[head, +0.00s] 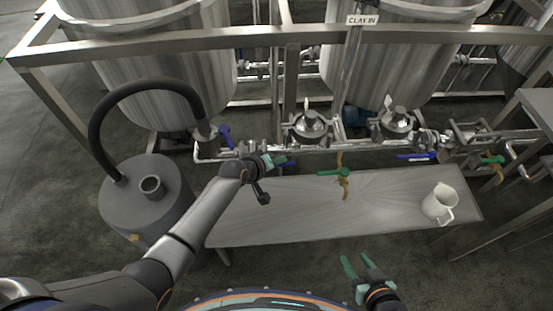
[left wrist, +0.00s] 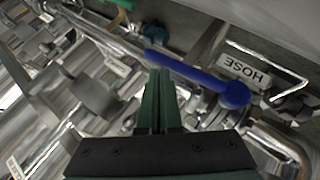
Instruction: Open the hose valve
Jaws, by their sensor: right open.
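In the left wrist view a blue lever handle (left wrist: 198,77) lies on the pipework beside a white HOSE label (left wrist: 243,69). My left gripper (left wrist: 158,80) has its green fingers close together, with nothing seen between them. Its tips appear close to the blue handle; I cannot tell whether they touch. In the head view my left gripper (head: 277,160) is at the pipes above the bench's back edge. A blue handle (head: 226,137) stands by the hose's pipe end, left of the gripper. My right gripper (head: 357,272) is open and empty in front of the bench.
A bench (head: 300,215) carries a white jug (head: 438,204) at its right. A black hose (head: 140,88) runs to a grey vessel (head: 125,205) on the left. A green-handled valve (head: 333,173) is right of my left gripper. Steel tanks and a frame rail (head: 225,42) stand behind.

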